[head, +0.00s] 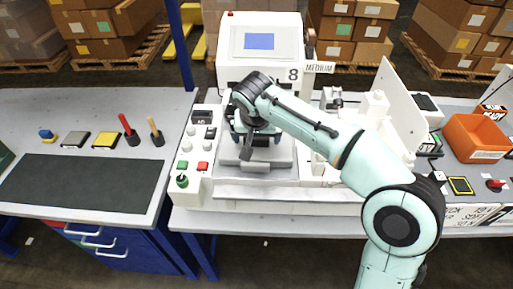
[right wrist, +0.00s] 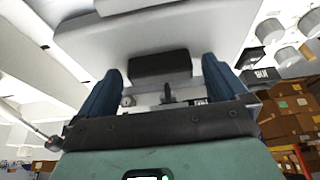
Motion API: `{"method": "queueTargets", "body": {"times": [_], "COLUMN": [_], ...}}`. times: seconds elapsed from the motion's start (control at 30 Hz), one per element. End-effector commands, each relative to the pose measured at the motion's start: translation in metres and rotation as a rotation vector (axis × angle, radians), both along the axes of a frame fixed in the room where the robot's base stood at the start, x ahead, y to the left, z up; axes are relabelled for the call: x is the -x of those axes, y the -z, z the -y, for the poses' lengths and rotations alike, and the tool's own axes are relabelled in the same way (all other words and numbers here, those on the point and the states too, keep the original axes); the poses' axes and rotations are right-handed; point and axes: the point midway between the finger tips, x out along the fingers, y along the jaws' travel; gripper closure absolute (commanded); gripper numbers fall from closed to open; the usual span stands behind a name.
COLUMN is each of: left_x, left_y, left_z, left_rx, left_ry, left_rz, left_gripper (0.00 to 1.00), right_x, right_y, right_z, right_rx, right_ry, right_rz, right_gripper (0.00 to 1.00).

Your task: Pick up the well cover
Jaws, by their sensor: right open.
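What looks like the well cover is a light grey plate (head: 282,155) with a dark block-like handle, low in the front of the white machine. In the right wrist view the dark handle (right wrist: 160,67) stands out from the pale grey plate (right wrist: 150,40). My right gripper (head: 257,139) is over the plate, its two blue fingers apart on either side of the handle. In the right wrist view a gap shows between the handle and each finger. The arm and gripper hide part of the plate. My left gripper is in neither view.
The white plotter (head: 262,75) with its blue screen stands right behind my gripper. A control panel (head: 195,150) with knobs and buttons is just left. An upright white panel (head: 398,110) and an orange bin (head: 478,137) are at right. A dark mat (head: 80,185) lies on the left table.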

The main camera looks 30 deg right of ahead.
Motion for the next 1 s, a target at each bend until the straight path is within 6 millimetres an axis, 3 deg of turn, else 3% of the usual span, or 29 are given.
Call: {"method": "queueTargets", "body": {"times": [0.23,0.4,0.47,0.77,1.0], "left_x": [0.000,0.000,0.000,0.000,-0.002], "left_y": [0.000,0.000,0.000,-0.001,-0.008], "left_z": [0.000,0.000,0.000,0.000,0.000], "left_rx": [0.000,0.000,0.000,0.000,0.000], "left_ry": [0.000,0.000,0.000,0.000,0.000], "left_rz": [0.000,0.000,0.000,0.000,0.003], "left_gripper": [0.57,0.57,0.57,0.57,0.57], "right_x": [-0.001,-0.001,-0.001,-0.001,-0.001], "right_y": [0.001,0.001,0.001,-0.002,-0.029], "right_z": [0.000,0.000,0.000,0.000,0.000], "right_rx": [0.000,-0.001,-0.001,0.000,-0.001], "right_ry": [0.000,0.000,0.000,0.000,-0.002], "right_rz": [0.001,0.000,0.000,0.001,0.005], "right_gripper": [0.03,0.59,0.76,0.76,0.76]}}
